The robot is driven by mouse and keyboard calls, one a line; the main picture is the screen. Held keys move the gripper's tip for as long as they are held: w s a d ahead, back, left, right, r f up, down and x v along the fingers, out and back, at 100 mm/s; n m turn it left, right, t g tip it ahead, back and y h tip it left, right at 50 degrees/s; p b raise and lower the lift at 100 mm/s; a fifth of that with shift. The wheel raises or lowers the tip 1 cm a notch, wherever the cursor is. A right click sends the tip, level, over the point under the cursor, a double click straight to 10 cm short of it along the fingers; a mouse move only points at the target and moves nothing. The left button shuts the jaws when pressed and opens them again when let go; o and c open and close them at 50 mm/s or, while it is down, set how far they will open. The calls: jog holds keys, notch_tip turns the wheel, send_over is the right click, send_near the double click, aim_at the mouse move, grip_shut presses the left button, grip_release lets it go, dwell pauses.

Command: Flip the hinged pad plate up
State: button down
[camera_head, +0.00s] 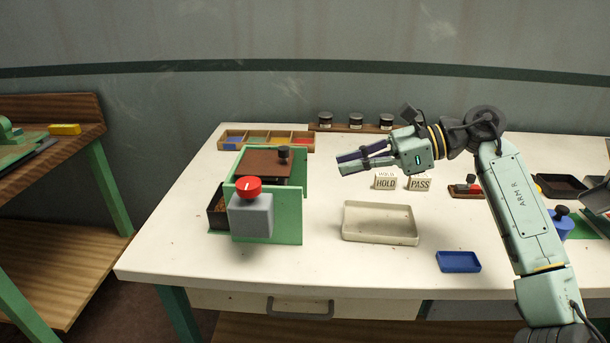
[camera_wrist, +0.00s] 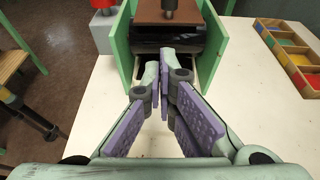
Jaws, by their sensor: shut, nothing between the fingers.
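The green machine (camera_head: 272,222) stands at the left of the white table, with two upright green side walls. A brown plate (camera_head: 259,163), which looks like the hinged pad plate, lies roughly level between the walls. A black knob (camera_head: 284,152) stands near its right end. In the wrist view the plate (camera_wrist: 150,14) and knob (camera_wrist: 170,6) show at the top, with a dark block (camera_wrist: 168,40) below. My gripper (camera_head: 341,163) is shut and empty, right of the machine and apart from it; it also shows in the wrist view (camera_wrist: 162,68). The hinge is not visible.
A grey box with a red knob (camera_head: 248,187) is on the machine's front. A cream tray (camera_head: 380,235), HOLD (camera_head: 386,183) and PASS (camera_head: 420,184) signs and a blue tray (camera_head: 458,262) lie to the right. A sectioned wooden box (camera_head: 265,138) stands behind.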

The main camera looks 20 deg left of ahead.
aim_at(285, 182)
jog(key=p+x, duration=0.3)
jog(key=x, duration=0.7)
jog(key=shift+w, duration=0.1)
jog(key=shift+d, duration=0.1)
